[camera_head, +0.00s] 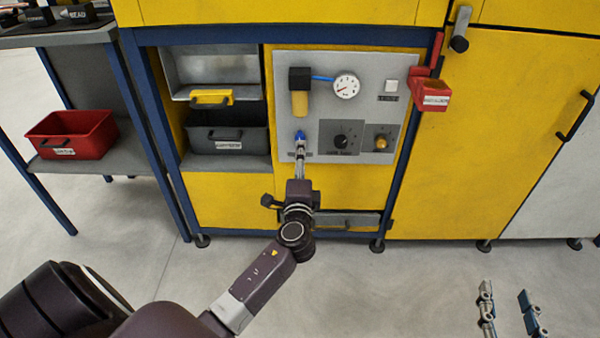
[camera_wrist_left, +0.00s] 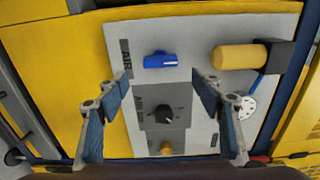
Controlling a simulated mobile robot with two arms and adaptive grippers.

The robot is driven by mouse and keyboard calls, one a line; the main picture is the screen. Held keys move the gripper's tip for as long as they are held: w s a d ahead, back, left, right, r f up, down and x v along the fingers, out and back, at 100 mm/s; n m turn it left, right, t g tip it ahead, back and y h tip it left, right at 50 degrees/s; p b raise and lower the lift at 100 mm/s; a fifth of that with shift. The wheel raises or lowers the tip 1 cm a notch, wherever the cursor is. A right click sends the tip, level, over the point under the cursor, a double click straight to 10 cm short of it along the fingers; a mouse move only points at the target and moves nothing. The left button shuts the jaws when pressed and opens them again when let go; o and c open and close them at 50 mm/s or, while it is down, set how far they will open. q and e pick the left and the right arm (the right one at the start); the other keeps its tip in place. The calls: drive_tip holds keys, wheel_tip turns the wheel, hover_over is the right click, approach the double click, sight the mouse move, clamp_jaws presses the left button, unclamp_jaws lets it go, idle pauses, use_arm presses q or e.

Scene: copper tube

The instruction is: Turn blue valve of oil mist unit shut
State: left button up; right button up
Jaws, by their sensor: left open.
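The oil mist unit's grey panel (camera_head: 370,100) is on the yellow machine front. Its small blue valve (camera_head: 299,136) sits at the panel's lower left. The blue valve also shows in the left wrist view (camera_wrist_left: 160,59), with its handle lying crosswise there. My left gripper (camera_head: 300,158) is just below the valve in the head view. In the left wrist view it is open and empty (camera_wrist_left: 159,84), with the valve framed beyond its fingertips and no contact visible. My right gripper (camera_head: 506,292) is at the lower right above the floor, fingers apart and empty.
Above the valve are an amber cylinder (camera_head: 300,104) and a gauge (camera_head: 346,86). To its right are a black knob (camera_head: 341,140) and a brass knob (camera_head: 381,143). A red holder (camera_head: 430,93) juts out at the right. A red bin (camera_head: 72,136) stands on the left shelf.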

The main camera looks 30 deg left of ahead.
use_arm(q)
drive_tip(key=v, duration=0.5)
drive_tip(key=shift+s, duration=0.15)
